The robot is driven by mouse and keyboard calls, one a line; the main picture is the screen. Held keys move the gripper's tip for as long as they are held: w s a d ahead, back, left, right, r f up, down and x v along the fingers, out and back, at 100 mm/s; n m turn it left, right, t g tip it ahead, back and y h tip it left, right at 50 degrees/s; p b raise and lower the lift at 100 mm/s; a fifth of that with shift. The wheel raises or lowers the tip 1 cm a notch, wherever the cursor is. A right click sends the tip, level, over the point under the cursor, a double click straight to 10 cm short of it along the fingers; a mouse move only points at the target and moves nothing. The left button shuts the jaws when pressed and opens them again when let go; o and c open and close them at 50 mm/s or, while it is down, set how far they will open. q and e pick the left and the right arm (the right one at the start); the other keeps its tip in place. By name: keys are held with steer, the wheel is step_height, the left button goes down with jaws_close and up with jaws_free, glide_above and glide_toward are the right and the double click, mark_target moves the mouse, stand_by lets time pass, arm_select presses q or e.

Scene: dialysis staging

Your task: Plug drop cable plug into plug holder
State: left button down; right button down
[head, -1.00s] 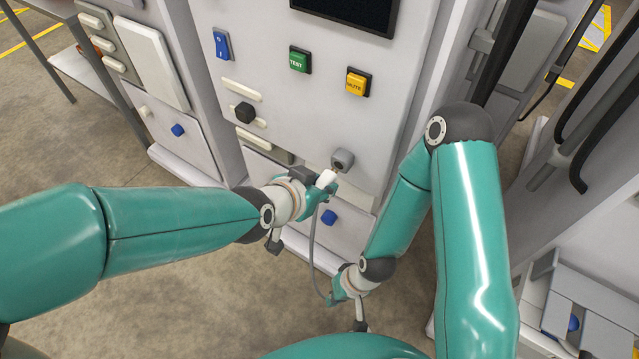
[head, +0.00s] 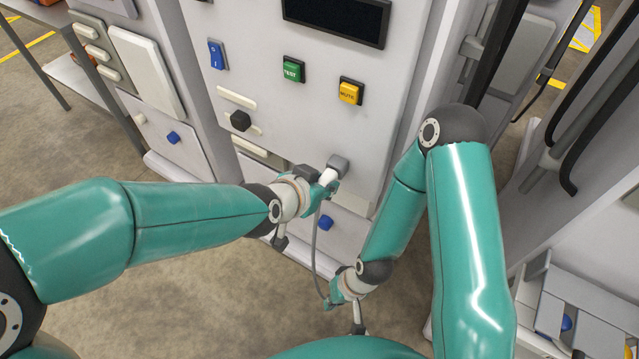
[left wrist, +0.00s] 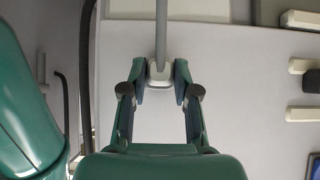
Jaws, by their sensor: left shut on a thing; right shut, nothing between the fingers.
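The grey plug holder (head: 339,164) sticks out of the front of the white machine. My left gripper (head: 328,186) is right at the holder and shut on the drop cable plug. In the left wrist view the pale plug (left wrist: 160,74) sits between the two fingertips, with its grey cable running up the picture. In the head view the cable (head: 315,245) hangs from the left gripper towards the right one. The plug's front end is hidden at the holder, so I cannot tell how far it is in. My right gripper (head: 328,304) is low in front of the machine, shut and empty.
Above the holder are a green TEST button (head: 292,69), a yellow MUTE button (head: 350,91) and a black knob (head: 240,120). A blue knob (head: 326,223) sits below it. Another cabinet stands at the left. Floor is open in front.

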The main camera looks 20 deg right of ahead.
arm_select(q)
steer(key=shift+w+d, duration=0.1)
steer(key=shift+d, duration=0.05)
steer(key=c, duration=0.8)
jaws_free()
steer(key=v, duration=0.7)
steer(key=shift+r, duration=0.1)
